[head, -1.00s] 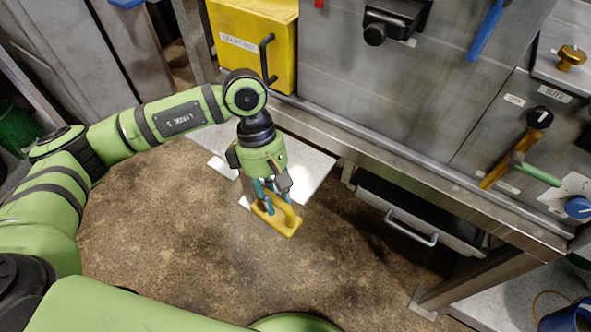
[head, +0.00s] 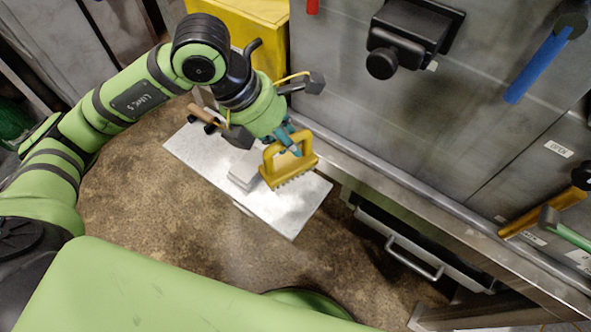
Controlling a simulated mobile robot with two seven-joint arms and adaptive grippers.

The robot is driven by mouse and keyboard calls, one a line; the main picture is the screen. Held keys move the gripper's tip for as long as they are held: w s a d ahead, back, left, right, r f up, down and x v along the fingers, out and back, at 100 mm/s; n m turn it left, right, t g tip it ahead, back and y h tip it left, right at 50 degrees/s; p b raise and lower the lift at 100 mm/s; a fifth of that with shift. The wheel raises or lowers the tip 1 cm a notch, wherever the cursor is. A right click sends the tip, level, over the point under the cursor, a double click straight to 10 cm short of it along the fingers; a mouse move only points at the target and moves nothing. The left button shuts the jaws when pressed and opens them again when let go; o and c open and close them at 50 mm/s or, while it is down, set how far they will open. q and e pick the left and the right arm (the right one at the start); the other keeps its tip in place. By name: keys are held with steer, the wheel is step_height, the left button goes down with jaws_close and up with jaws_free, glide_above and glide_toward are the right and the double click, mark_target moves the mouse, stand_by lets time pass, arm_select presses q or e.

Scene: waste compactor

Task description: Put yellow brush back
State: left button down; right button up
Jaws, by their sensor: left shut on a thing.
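The yellow brush (head: 291,163) has a loop handle and short bristles along its lower edge. My left gripper (head: 288,143) is shut on its handle and holds it tilted, in front of the machine. In the picture the brush overlaps a pale metal shelf (head: 290,218) and partly covers a small light grey block (head: 246,172) on it. I cannot tell whether the brush touches either. My right gripper is not in view.
A yellow bin (head: 262,22) stands behind my left arm. The grey machine front (head: 350,100) with a black knob housing (head: 410,35) and a blue handle (head: 538,65) rises close on the right. A drawer handle (head: 413,258) is below. Floor (head: 160,240) is open at lower left.

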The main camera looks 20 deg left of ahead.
mark_target(287, 164)
arm_select(q)
steer(key=f, duration=0.5)
steer(key=shift+s+f, duration=0.15)
steer(key=shift+s, duration=0.25)
steer(key=shift+f, duration=0.25)
steer(key=shift+w+f, duration=0.1)
steer(key=shift+f, duration=2)
steer(key=c, duration=1)
jaws_free()
steer(key=shift+r, duration=0.1)
steer(key=shift+c, duration=0.2)
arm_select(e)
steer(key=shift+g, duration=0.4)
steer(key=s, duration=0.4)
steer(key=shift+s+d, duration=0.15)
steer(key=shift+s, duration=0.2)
